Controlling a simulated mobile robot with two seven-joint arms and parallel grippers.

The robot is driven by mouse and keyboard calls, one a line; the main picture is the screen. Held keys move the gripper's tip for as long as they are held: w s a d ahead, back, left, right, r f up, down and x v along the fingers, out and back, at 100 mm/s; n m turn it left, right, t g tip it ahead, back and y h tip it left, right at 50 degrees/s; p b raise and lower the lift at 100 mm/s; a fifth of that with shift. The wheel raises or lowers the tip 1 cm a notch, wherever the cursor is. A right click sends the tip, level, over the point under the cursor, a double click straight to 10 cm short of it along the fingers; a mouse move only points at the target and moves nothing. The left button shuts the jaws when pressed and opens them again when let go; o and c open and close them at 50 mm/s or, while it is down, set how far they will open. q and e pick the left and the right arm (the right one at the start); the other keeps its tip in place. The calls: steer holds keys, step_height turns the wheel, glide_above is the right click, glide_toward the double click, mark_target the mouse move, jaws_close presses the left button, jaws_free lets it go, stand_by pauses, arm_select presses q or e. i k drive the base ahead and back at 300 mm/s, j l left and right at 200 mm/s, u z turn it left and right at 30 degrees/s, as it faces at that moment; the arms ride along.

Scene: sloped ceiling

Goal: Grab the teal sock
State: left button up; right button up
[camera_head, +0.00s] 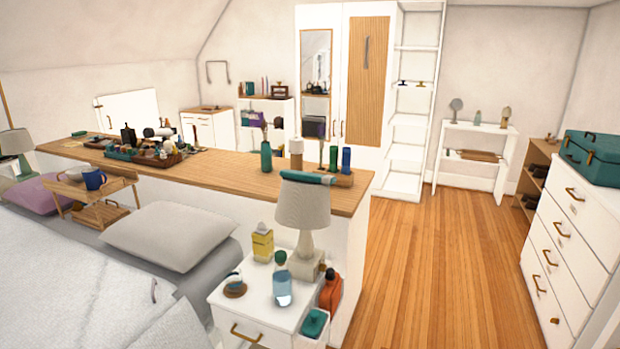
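No thing in view is clearly a sock. A small teal item (314,323) lies at the right front of the white nightstand (240,302), seemingly in an open compartment; I cannot tell whether it is a sock. A long teal roll with a reddish end (307,177) shows just above the lamp shade, at the near edge of the wooden ledge (230,180); it is too small to identify. Neither of my grippers is in view.
A bed (90,290) fills the left. A white dresser (570,240) with a teal case (594,158) stands right. The wooden floor (450,260) between is clear.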

mark_target(328, 180)
steer(key=i+j, duration=0.15)
steer(key=i, duration=0.35)
steer(key=i+j, duration=0.15)
steer(key=i, duration=0.3)
steer(key=i+j, duration=0.15)
steer(key=i, duration=0.35)
steer(key=z, duration=1.35)
